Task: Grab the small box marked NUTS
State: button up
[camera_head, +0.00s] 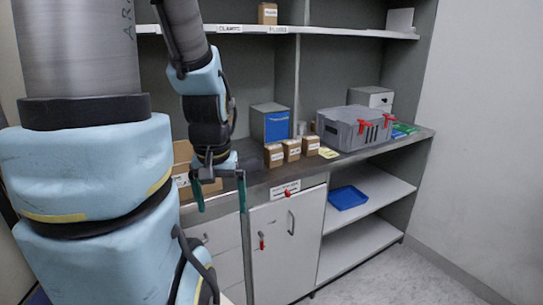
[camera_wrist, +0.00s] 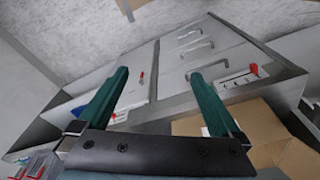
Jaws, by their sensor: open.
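Three small brown boxes with white labels stand in a row on the counter in the head view: a left one (camera_head: 273,155), a middle one (camera_head: 291,150) and a right one (camera_head: 310,146). Another small labelled box (camera_head: 267,13) sits on the upper shelf. The print on all of them is too small to read, so I cannot tell which is marked NUTS. My gripper (camera_head: 221,199) is open and empty, pointing down in front of the counter, left of the row and apart from it. In the wrist view its green fingers (camera_wrist: 159,77) are spread, with no small box between them.
An open cardboard box (camera_head: 183,155) lies left on the counter, close behind my gripper; it also shows in the wrist view (camera_wrist: 250,128). A blue-fronted bin (camera_head: 277,126) and grey toolbox (camera_head: 350,132) stand behind and right of the row. The cabinet door (camera_head: 280,255) is shut.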

aim_at(273, 154)
jog(key=u, duration=0.5)
jog(key=l+u, duration=0.2)
jog(key=u, duration=0.2)
jog(key=l+u, duration=0.25)
jog(key=u, duration=0.2)
jog(key=k+l+u, duration=0.1)
jog(key=u, duration=0.3)
jog(key=k+l+u, duration=0.1)
jog(key=l+u, duration=0.15)
jog(key=u, duration=0.15)
jog(key=k+l+u, duration=0.1)
jog(key=u, duration=0.35)
jog(key=k+l+u, duration=0.2)
jog(key=k+l, duration=0.15)
jog(key=k+l+u, duration=0.2)
jog(key=k, duration=0.3)
jog(key=k+l+u, duration=0.15)
jog(key=k, duration=0.25)
jog(key=k+l+u, duration=0.2)
jog(key=k, duration=0.3)
jog(key=k+l, duration=0.15)
jog(key=k, duration=0.25)
